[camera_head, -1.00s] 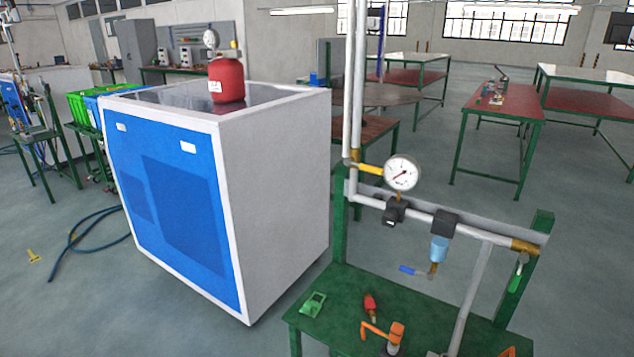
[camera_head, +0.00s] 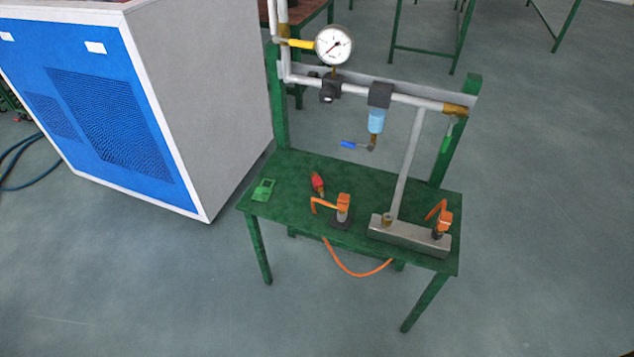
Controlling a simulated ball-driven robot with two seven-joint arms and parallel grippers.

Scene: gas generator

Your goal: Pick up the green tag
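A small green tag (camera_head: 264,189) lies flat near the left end of the green table (camera_head: 290,172). It has a lighter raised frame shape and nothing covers it. Another green piece (camera_head: 447,139) hangs at the right end of the pipe, by the table's right post; I cannot tell exactly what it is. Neither of my grippers is in the picture.
A red fitting (camera_head: 318,183), an orange-handled part (camera_head: 341,207) and a grey block (camera_head: 407,236) with another orange part stand on the table. Pipes with a pressure gauge (camera_head: 333,45) rise behind. A blue and white cabinet (camera_head: 200,100) stands left. The floor in front is clear.

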